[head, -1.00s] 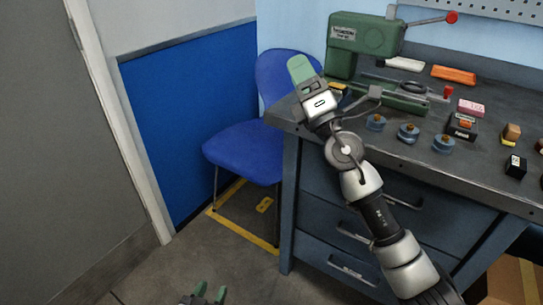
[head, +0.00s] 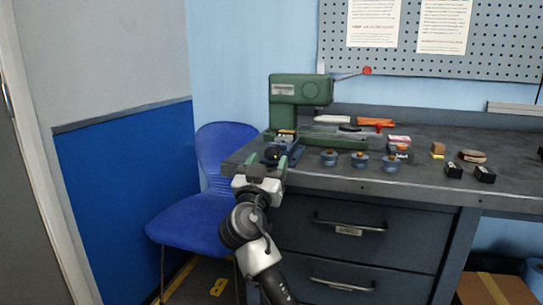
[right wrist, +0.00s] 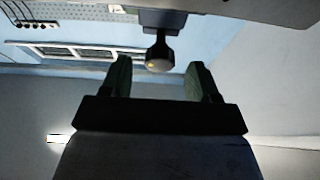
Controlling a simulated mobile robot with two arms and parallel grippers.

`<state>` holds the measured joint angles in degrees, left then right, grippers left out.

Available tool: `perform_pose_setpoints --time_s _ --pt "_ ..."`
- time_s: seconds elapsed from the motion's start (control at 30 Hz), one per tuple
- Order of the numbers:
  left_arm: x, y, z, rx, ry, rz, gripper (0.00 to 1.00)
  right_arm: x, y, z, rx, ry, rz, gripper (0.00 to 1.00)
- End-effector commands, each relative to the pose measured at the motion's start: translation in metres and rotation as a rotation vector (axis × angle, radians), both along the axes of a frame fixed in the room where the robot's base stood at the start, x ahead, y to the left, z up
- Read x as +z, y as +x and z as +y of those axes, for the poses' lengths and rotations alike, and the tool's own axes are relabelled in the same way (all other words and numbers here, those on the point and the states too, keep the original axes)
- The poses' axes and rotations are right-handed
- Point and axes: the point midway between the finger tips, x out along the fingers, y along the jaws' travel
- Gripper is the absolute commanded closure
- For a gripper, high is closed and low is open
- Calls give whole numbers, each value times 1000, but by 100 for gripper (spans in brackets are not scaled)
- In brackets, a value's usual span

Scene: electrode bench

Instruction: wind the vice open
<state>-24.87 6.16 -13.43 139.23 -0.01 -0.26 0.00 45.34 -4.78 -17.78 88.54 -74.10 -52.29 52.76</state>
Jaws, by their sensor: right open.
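A small blue vice (head: 288,155) sits at the front left corner of the bench, with a dark round knob (head: 271,154) on its near side. My right gripper (head: 261,168) is in front of this knob, its green fingers open and apart. In the right wrist view, which is upside down, the knob (right wrist: 160,56) hangs on a short stem from a dark block. It shows between and beyond my open fingertips (right wrist: 158,75); I cannot tell whether they touch it. The vice's jaws are too small to make out. My left gripper is out of view.
A green press (head: 300,90) with a red-knobbed lever stands behind the vice. Several blue round pieces (head: 360,161) and small black blocks (head: 454,171) lie to the right on the bench (head: 330,182). A blue chair (head: 190,220) stands at the left, close to the bench corner.

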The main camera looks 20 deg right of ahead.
Motion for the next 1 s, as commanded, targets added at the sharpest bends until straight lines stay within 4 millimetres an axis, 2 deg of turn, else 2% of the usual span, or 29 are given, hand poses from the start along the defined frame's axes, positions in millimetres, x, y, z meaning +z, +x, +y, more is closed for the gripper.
perform_pose_setpoints --time_s 0.1,0.23,0.6,0.67,0.93,1.0 --pt "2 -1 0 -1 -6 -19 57 8 15 -10 -1 -3 0 39" --pt "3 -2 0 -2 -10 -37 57 12 25 -17 -1 -2 0 39" --pt "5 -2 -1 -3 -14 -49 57 15 30 -20 1 -2 0 39" --pt "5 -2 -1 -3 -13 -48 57 15 30 -20 0 -2 0 47" --pt "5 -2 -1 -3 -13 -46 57 15 30 -20 0 -2 0 88" --pt "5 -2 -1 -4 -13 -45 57 15 29 -20 0 -2 0 88"
